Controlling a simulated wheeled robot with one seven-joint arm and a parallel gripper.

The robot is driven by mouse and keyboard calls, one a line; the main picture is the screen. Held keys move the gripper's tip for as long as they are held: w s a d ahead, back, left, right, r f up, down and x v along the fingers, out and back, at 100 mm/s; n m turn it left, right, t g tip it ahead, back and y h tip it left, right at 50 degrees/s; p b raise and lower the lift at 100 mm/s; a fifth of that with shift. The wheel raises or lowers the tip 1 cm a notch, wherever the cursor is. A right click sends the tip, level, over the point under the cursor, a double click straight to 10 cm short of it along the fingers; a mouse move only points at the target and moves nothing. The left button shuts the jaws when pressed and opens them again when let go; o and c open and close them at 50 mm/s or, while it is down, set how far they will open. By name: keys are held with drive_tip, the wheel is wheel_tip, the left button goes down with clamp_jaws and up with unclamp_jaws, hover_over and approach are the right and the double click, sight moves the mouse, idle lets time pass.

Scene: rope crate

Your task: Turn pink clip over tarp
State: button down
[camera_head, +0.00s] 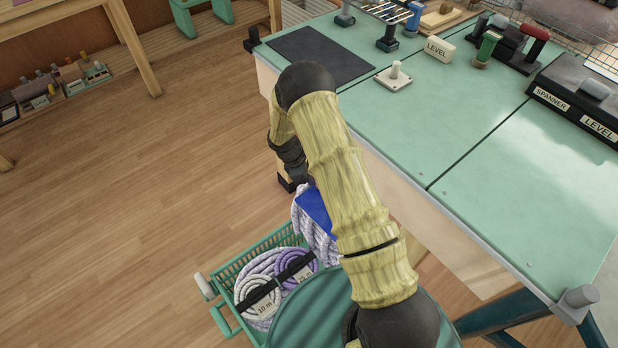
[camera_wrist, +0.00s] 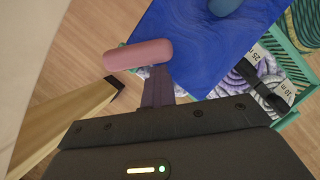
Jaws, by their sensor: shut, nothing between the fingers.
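The pink clip (camera_wrist: 138,54), a rounded bar, lies across the left edge of the blue tarp (camera_wrist: 195,48) in the wrist view. Part of it reaches out past that edge. My gripper (camera_wrist: 158,74) has its fingers together, with the tips just beside the clip; I cannot tell if they touch it. The tarp also shows as a small blue patch (camera_head: 313,207) in the head view, mostly hidden by my arm. The clip and my gripper are hidden in the head view.
A green crate (camera_head: 222,278) on the floor holds coiled ropes (camera_head: 262,285), one labelled 10 m. A green workbench (camera_head: 440,130) with tools stands close to its right. A wooden leg (camera_wrist: 60,125) is left of my gripper.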

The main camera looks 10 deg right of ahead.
drive_tip(key=shift+s+d, duration=0.15)
drive_tip(key=shift+a, duration=0.3)
drive_tip(key=a, duration=0.1)
drive_tip(key=w+a, duration=0.1)
drive_tip(key=a, duration=0.2)
drive_tip(key=shift+w+r, duration=0.15)
drive_tip(key=shift+r, duration=0.25)
drive_tip(key=p+v, duration=0.1)
drive_tip(key=v, duration=0.8)
drive_tip(key=shift+p, duration=0.35)
